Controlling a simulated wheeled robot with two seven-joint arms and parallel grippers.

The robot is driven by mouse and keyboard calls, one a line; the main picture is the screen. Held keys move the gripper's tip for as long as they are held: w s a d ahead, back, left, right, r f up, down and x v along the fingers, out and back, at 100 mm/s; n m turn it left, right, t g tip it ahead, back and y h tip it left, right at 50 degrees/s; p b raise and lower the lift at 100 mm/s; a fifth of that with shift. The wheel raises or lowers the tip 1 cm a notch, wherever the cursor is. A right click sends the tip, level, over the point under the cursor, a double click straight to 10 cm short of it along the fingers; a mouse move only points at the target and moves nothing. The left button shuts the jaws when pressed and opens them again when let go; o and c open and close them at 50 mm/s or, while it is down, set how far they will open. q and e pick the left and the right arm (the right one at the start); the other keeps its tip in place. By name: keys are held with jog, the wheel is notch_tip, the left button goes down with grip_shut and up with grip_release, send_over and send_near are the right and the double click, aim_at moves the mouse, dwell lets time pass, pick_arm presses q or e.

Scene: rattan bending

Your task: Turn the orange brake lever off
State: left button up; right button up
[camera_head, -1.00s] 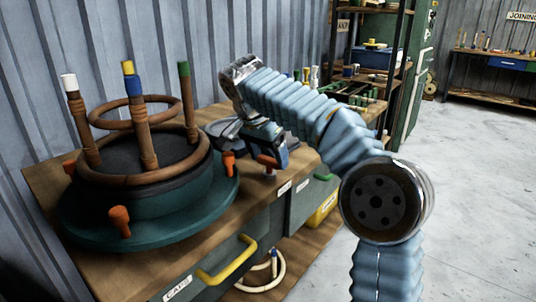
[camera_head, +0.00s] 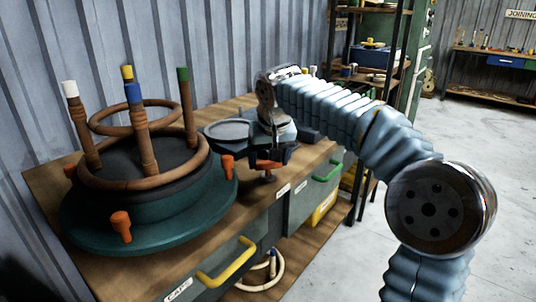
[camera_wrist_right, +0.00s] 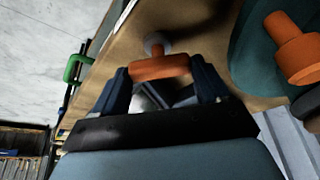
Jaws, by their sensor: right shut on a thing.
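The orange brake lever (camera_head: 265,165) sits on a small metal stem at the front edge of the wooden bench, beside the round turntable. My right gripper (camera_head: 272,155) is at the lever, with its arm coming in from the right. In the right wrist view, the orange lever (camera_wrist_right: 160,67) lies crosswise between the two dark fingers of my right gripper (camera_wrist_right: 163,74), which are shut on it. The gripper's wrist hides part of the bench behind. My left gripper is not in view.
A dark green turntable (camera_head: 150,240) with orange knobs, a rattan ring (camera_head: 105,180) and colour-tipped posts fills the bench's left. A grey round dish (camera_head: 228,130) lies behind the lever. Drawers with yellow (camera_head: 228,262) and green handles are below. Open floor lies to the right.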

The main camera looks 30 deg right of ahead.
jog(key=n, duration=0.1)
jog(key=n+y+p, duration=0.1)
jog(key=n, duration=0.1)
jog(key=shift+d+r+n, duration=0.1)
jog(key=shift+d+n, duration=0.05)
jog(key=shift+n, duration=0.15)
jog(key=shift+d+n+y, duration=0.1)
jog(key=shift+n+y, duration=0.8)
jog(key=shift+n, duration=1)
jog(key=o, duration=1.1)
jog(key=shift+c, duration=0.2)
jog(key=v, duration=1.3)
jog(key=shift+d+r, duration=0.15)
jog(key=shift+r, duration=0.15)
